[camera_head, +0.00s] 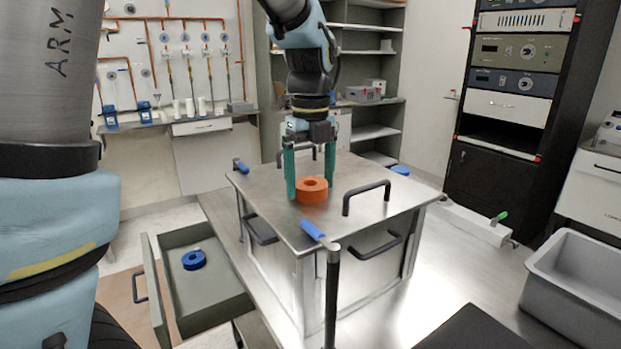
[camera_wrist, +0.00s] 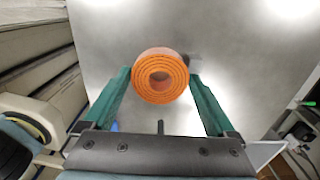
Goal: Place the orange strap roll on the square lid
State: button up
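The orange strap roll (camera_head: 311,190) lies flat on the square metal lid (camera_head: 358,172), its hole facing up. In the wrist view the roll (camera_wrist: 160,76) shows its coiled layers, with bare lid (camera_wrist: 235,50) around it. My gripper (camera_head: 311,186) points down over the lid, with one green finger on each side of the roll. In the wrist view the fingers (camera_wrist: 160,78) stand wide apart, their tips close beside the roll. I see no clear grip on it; slight contact is hard to rule out.
Black handles (camera_head: 366,196) and blue-gripped clamps (camera_head: 313,230) stand along the lid's edges. An open drawer (camera_head: 205,290) at lower left holds a blue roll (camera_head: 194,260). A dark equipment rack (camera_head: 510,120) and a grey bin (camera_head: 575,290) stand at right.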

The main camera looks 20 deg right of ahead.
aim_at(310, 183)
jog(key=shift+o, duration=0.5)
jog(key=shift+r, duration=0.15)
notch_tip(310, 183, up, 12)
jog(key=b, duration=0.1)
jog(key=shift+b, duration=0.3)
